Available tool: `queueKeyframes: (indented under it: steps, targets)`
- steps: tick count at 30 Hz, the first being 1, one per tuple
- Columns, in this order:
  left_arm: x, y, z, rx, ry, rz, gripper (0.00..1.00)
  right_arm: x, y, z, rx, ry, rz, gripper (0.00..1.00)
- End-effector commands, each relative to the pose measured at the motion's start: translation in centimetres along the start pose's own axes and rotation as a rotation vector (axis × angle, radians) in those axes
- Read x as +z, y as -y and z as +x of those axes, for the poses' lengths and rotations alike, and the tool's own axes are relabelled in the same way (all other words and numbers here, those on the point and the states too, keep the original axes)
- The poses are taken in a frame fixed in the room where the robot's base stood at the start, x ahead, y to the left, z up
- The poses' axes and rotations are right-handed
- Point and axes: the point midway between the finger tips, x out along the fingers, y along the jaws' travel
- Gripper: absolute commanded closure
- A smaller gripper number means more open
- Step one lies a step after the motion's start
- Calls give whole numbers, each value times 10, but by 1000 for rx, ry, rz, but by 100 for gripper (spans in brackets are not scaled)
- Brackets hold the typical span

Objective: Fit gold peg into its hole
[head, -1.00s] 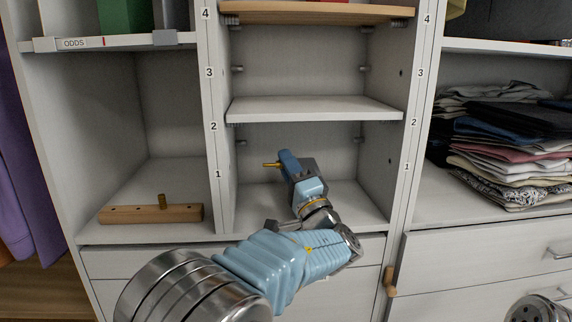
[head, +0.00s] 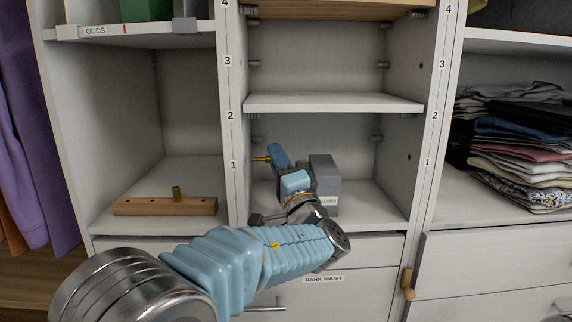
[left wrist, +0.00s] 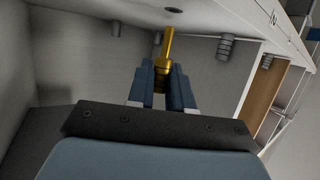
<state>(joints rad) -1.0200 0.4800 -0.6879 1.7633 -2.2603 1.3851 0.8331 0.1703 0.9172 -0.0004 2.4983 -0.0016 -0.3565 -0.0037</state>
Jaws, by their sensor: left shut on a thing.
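My left gripper (head: 271,157) is inside the lower middle cubby, shut on the gold peg (head: 260,159). The peg sticks out to the left, its tip near the cubby's left side panel (head: 238,130). In the left wrist view the peg (left wrist: 167,45) stands out between the blue fingers of the gripper (left wrist: 161,82). A dark hole (left wrist: 174,10) in a pale panel lies just beyond the peg's tip there. The tip looks apart from the hole. The hole is hidden in the head view. My right gripper is out of view.
A shelf board (head: 335,103) is above. Grey shelf supports (left wrist: 225,48) jut from the panel. Folded clothes (head: 515,155) are at right.

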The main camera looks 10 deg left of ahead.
Motion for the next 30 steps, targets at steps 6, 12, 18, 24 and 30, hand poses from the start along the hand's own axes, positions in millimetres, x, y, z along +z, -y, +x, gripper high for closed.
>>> queueKeyframes:
  steps: [6,12,18,24,30]
  targets:
    - [2,0,1,0,0,0,100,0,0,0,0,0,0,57]
    - [2,0,1,0,0,0,100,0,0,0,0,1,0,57]
    - [2,0,0,0,1,0,100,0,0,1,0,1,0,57]
    - [2,-1,0,0,1,0,100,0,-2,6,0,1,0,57]
    - [2,0,1,0,1,1,100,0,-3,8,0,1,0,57]
